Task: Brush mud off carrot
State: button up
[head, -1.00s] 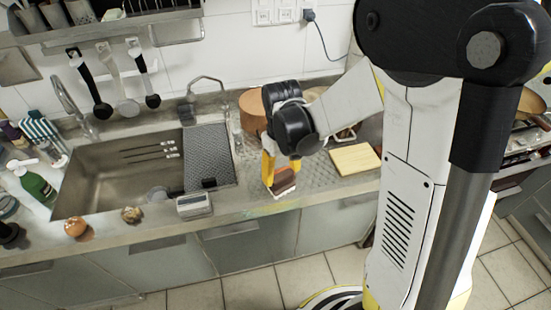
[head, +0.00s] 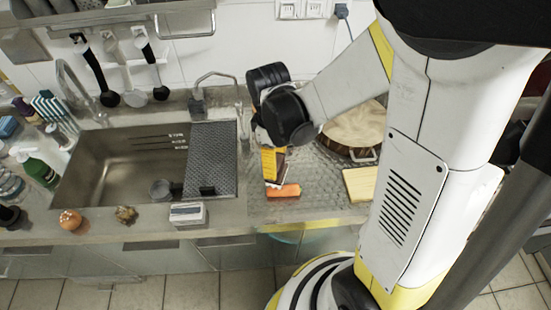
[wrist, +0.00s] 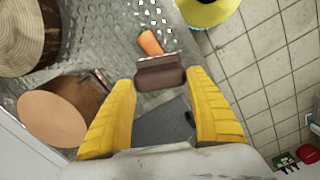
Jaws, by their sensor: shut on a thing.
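The orange carrot (head: 284,190) lies on the textured metal worktop right of the sink, near the front edge. It also shows in the wrist view (wrist: 150,43), partly hidden behind the brush. My gripper (head: 273,167) is just above and behind the carrot, with its yellow fingers pointing down. It is shut on a brown brush (wrist: 160,73), which sits between the fingertips in the wrist view. In the head view the brush is mostly hidden by the fingers. I cannot tell whether the brush touches the carrot. No mud is clear at this size.
The sink (head: 120,165) lies to the left, with a tap and a ribbed mat. A pale yellow board (head: 359,184) and a large round wooden-topped pot (head: 355,128) stand to the right. A small grey-white box (head: 187,213), an onion (head: 70,219) and bottles are further left.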

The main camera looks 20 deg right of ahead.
aim_at(281, 174)
jog(key=shift+f+b, duration=2.5)
jog(key=shift+f, duration=0.3)
jog(key=shift+f+b, duration=0.8)
jog(key=shift+r, duration=0.15)
jog(key=shift+s+d, duration=0.2)
jog(key=shift+d, duration=0.6)
